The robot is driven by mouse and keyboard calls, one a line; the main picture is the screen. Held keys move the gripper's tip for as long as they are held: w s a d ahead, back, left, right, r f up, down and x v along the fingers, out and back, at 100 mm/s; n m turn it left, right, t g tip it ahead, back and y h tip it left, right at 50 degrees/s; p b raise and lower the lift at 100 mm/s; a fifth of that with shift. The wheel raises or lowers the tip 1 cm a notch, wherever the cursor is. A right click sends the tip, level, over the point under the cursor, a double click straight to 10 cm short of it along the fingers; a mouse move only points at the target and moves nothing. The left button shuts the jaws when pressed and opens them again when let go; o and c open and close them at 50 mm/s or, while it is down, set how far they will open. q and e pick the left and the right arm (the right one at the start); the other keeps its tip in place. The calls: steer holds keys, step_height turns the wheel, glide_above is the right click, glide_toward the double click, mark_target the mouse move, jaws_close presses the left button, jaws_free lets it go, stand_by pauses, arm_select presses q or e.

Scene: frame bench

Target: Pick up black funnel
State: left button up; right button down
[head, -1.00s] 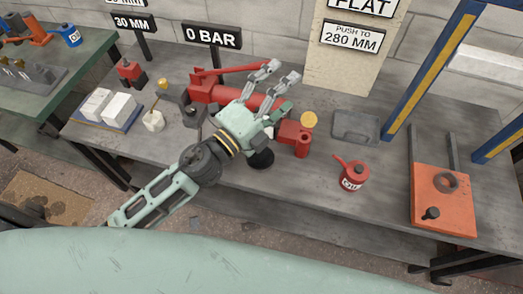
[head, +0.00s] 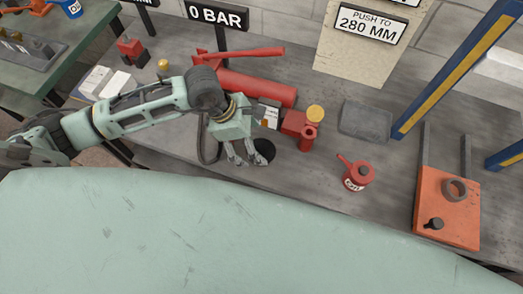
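The black funnel (head: 266,149) appears as a dark round shape on the grey bench, in front of the red pump. My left gripper (head: 247,163) points down just left of it, and its right finger overlaps the funnel's left side in the picture. The two fingers are apart with nothing visible between them. I cannot tell whether the right finger touches the funnel. My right gripper is not in view.
The red pump (head: 255,90) lies behind my gripper. A red block with a yellow cap (head: 315,113) stands right of the funnel. A red oil can (head: 357,176), a grey tray (head: 364,119) and an orange plate (head: 447,205) are farther right. Bench around the oil can is clear.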

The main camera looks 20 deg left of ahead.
mark_target(266, 155)
arm_select(q)
steer(key=p+x, duration=0.1)
steer(key=x, duration=0.3)
steer(key=shift+d+f+p, duration=0.15)
steer(key=shift+f+p, duration=0.1)
steer(key=shift+p, duration=0.15)
steer(key=shift+d+f, duration=0.2)
steer(key=shift+f, duration=0.35)
steer(key=c, duration=1.2)
steer(key=shift+o, duration=0.2)
steer(key=shift+r, duration=0.15)
